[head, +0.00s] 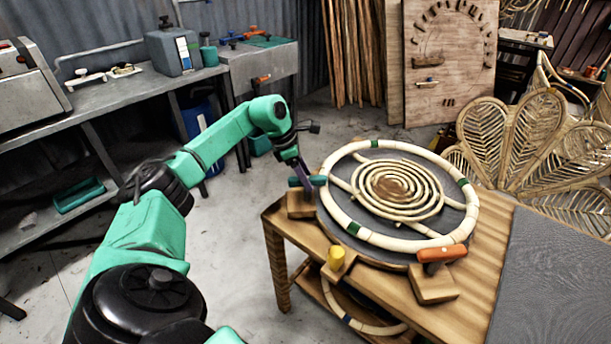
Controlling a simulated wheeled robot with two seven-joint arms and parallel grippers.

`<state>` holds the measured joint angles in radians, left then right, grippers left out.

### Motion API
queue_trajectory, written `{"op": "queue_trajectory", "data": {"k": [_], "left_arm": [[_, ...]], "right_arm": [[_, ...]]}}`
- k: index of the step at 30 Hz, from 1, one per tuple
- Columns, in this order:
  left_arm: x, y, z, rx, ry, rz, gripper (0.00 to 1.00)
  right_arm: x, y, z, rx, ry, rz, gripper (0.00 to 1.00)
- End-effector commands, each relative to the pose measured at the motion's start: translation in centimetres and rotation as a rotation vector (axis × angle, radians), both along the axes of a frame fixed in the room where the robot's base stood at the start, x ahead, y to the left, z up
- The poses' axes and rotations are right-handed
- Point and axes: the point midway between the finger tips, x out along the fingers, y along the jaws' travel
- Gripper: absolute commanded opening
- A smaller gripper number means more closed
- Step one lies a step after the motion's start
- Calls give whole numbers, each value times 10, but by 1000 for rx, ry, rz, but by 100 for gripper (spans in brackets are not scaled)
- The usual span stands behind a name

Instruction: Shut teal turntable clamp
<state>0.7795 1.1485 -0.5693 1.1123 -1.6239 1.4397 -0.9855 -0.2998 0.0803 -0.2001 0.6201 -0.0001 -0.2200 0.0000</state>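The teal turntable clamp (318,180) sits on a wooden block at the left edge of the round turntable (330,222). Its teal handle lies roughly level, its right end close to the rattan ring (385,241). My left gripper (306,184) reaches down from the left onto the handle, at or touching it. The fingers are small and dark here, so their opening does not show. An orange-handled clamp (442,253) stands at the turntable's front right on its own wooden block. My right gripper is out of view.
The turntable stands on a wooden table (480,290), with a rattan spiral (392,188) inside the ring. A yellow knob (336,257) is at its front. A grey bench (120,95) runs along the left wall. Woven rattan panels (520,140) stand behind at right.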

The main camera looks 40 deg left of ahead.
Motion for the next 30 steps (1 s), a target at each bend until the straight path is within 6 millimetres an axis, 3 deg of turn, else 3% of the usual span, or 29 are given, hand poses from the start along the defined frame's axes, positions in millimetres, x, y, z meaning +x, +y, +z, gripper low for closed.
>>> {"op": "queue_trajectory", "data": {"k": [5, 15, 18, 30], "left_arm": [[-4, 6, 18, 2, -5, 2, 62], [-31, 31, 110, 1, -6, 2, 62], [-37, 36, 127, 0, -3, 0, 62], [-40, 39, 135, 0, 0, 0, 62]], "right_arm": [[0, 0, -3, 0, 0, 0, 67], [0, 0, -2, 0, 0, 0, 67], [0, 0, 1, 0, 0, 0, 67], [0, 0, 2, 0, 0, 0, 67]]}}
